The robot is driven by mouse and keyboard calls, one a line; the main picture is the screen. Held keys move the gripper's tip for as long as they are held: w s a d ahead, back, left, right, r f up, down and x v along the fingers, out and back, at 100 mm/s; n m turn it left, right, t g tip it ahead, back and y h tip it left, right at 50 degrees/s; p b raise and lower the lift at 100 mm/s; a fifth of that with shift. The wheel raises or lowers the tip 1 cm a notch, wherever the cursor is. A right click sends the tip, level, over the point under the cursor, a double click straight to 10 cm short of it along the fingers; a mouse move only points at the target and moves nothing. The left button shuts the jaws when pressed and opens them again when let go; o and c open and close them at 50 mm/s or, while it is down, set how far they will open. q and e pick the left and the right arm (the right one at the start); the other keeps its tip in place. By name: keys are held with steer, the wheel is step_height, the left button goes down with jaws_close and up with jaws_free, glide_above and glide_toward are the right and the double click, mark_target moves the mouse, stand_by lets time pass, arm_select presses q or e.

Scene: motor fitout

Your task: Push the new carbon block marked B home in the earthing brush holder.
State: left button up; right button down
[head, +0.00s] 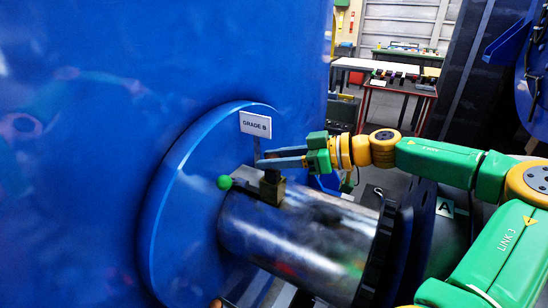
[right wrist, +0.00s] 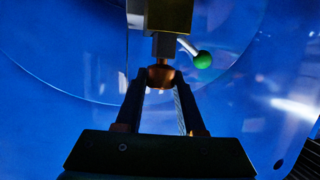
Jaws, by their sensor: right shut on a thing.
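The brass-coloured brush holder (head: 271,190) stands on top of the steel shaft housing, against the blue motor face. It also shows at the top of the right wrist view (right wrist: 168,14). The dark carbon block (head: 270,175) stands upright at the holder's mouth, partly in it; how deep is hidden. In the wrist view a dark grey length of it (right wrist: 165,45) shows between holder and fingertips. My right gripper (head: 262,160) is shut on the block's outer end, where a copper-coloured piece (right wrist: 161,76) shows. The block's own marking cannot be read. My left gripper is not in view.
A green-knobbed lever (head: 224,182) sticks out left of the holder. A "GRADE B" sign (head: 256,124) stands just above the gripper. The steel cylinder (head: 290,235) lies below, with a dark flange at right. An "A" label (head: 445,207) and work tables (head: 402,87) are farther back.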

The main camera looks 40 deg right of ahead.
steer(key=shift+f, duration=0.35)
steer(key=shift+c, duration=2.2)
jaws_free()
steer(key=shift+s+d+b, duration=0.1)
steer(key=shift+s+b, duration=0.1)
steer(key=shift+b, duration=0.2)
steer(key=b+v, duration=0.2)
steer(key=v, duration=0.4)
steer(key=shift+s+r, duration=0.25)
steer(key=shift+s, duration=0.05)
steer(key=shift+d, duration=0.1)
